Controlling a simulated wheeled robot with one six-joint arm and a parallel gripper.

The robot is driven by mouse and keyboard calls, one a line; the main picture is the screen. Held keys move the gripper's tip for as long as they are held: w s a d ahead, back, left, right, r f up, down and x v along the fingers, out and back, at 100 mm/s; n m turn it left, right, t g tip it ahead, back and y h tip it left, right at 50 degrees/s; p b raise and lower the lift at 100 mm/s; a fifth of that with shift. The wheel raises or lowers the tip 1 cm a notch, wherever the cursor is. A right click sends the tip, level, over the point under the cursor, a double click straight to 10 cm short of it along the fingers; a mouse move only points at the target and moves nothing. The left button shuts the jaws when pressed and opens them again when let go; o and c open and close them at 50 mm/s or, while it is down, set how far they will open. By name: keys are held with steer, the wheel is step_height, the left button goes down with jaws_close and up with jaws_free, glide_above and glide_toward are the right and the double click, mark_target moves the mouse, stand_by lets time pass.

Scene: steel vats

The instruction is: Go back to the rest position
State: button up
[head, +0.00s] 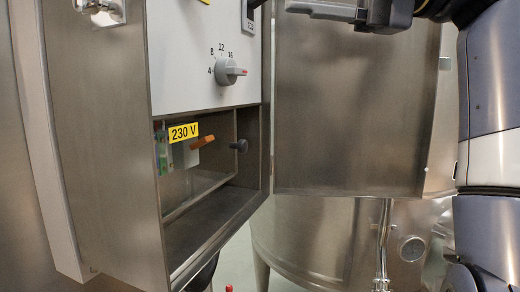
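My gripper (322,9) shows at the top edge of the head view, in front of the open cabinet door (350,115). It is partly cut off by the picture's edge, so I cannot tell whether it is open or shut. Nothing is seen held in the part that shows. My arm comes down along the right side. The steel cabinet (102,140) stands open on the left, with a grey rotary knob (228,72) on its white panel. My gripper is to the right of the knob and higher in the picture, apart from it.
Below the panel, an open compartment holds an orange-handled switch (203,142), a dark knob (241,146) and a yellow 230 V label (183,133). A steel vat (315,235) stands behind the door. A dial gauge (412,248) and a vertical pipe (382,245) are at lower right.

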steer(key=a, duration=0.9)
steer(key=shift+a+r, duration=0.2)
steer(key=shift+r, duration=0.15)
steer(key=shift+d, duration=0.1)
